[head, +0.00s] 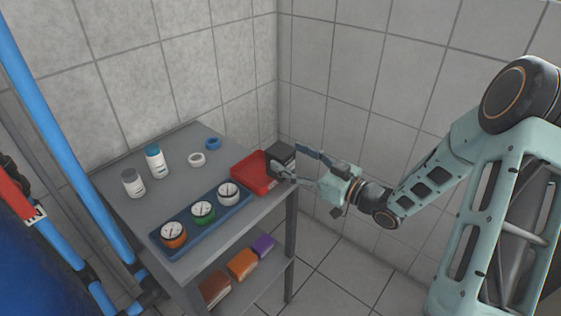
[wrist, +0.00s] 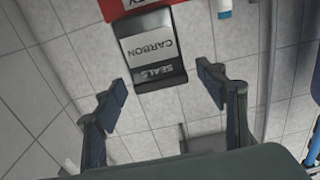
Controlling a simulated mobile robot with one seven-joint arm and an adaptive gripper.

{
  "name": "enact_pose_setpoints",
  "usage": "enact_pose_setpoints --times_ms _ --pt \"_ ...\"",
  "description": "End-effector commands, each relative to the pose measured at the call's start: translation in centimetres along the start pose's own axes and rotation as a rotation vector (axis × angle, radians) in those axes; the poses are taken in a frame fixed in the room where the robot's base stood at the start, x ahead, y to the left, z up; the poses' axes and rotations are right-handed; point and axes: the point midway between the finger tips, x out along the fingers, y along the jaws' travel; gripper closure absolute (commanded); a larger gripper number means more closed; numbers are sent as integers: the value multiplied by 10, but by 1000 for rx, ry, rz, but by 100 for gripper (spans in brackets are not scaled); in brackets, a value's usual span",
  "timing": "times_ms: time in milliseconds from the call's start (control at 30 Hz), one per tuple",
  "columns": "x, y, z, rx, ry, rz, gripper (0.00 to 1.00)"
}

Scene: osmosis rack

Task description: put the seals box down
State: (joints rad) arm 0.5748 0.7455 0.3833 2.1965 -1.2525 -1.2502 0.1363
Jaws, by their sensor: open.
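The seals box (head: 281,152) is dark and sits at the right back corner of the grey table, against the right end of the red tray. My gripper (head: 287,161) reaches in from the right at the box. Its fingers are spread wide; in the wrist view the gap between the fingertips (wrist: 163,84) is wider than the box, and neither finger touches it. The box's underside is hidden, so I cannot tell whether it rests partly on the tray.
The red tray (head: 252,178) lies beside the box. A blue tray (head: 187,238) holds three round gauges at the table's front. Two bottles (head: 154,160) and two rings (head: 197,159) stand behind. Boxes (head: 242,264) fill the lower shelf. Tiled walls close the back corner; blue pipes stand left.

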Motion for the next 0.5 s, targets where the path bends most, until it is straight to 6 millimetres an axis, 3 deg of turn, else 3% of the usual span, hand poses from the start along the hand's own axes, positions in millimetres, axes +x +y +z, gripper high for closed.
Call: enact_pose_setpoints --times_ms 200,467,500 --pt "34 -1 0 0 1 -3 35" --pt "38 0 0 0 1 1 35" --pt "38 0 0 0 1 1 39"
